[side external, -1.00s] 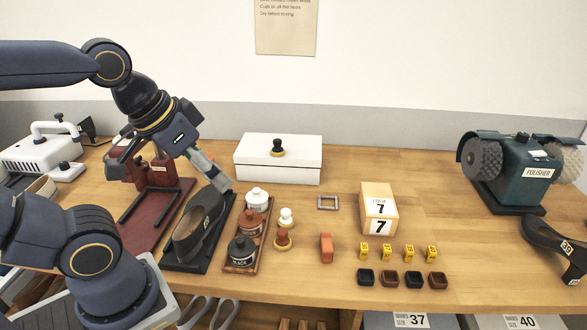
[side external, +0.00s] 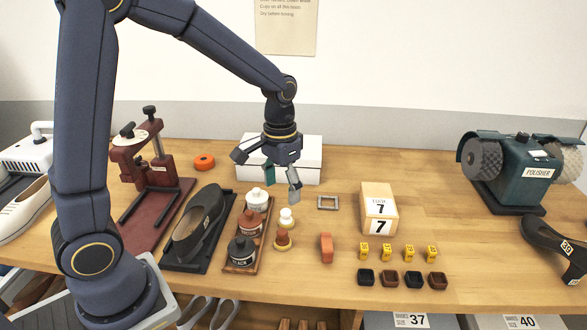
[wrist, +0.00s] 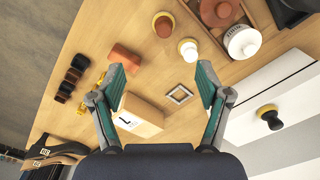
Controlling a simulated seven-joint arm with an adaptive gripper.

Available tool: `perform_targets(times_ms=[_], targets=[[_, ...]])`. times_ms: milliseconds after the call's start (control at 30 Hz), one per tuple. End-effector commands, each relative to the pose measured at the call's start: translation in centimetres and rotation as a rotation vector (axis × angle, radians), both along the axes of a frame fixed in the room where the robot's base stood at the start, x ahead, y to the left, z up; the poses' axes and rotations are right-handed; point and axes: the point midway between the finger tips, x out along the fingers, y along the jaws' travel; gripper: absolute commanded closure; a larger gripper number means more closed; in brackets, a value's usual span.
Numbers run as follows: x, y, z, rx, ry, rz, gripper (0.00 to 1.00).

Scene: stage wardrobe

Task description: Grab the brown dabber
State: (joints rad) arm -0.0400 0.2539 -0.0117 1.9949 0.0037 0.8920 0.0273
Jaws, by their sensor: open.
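The brown dabber (side external: 283,239), small with a rounded brown knob and a pale base, stands on the bench just right of the jar tray. In the wrist view it shows at the top (wrist: 163,25). A white-topped dabber (side external: 287,217) stands just behind it, and it also shows in the wrist view (wrist: 188,50). My gripper (side external: 267,177) is open and empty, raised above the bench in front of the white box. The brown dabber lies in front of the gripper and below it, apart from the fingers. In the wrist view the open fingers (wrist: 161,80) frame bare wood and the block.
A wooden tray (side external: 238,266) of white, brown and black jars stands close left of the dabbers. A brick-coloured block (side external: 326,247) is to the right, with a metal frame (side external: 328,202) behind. The white box (side external: 310,160) stands behind the gripper.

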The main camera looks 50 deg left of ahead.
Motion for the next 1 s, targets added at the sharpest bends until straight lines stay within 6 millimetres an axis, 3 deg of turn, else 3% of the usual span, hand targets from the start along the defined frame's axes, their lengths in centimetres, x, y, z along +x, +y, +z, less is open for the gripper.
perform_targets(times_ms=[400, 700, 1000], targets=[[-0.2, 0.1, -9.0, 0.0, 0.007, 0.001, 0.24], [0.0, 0.2, -11.8, 0.0, 0.003, 0.001, 0.24], [0.3, 0.7, -16.0, 0.0, 0.002, 0.0, 0.24]])
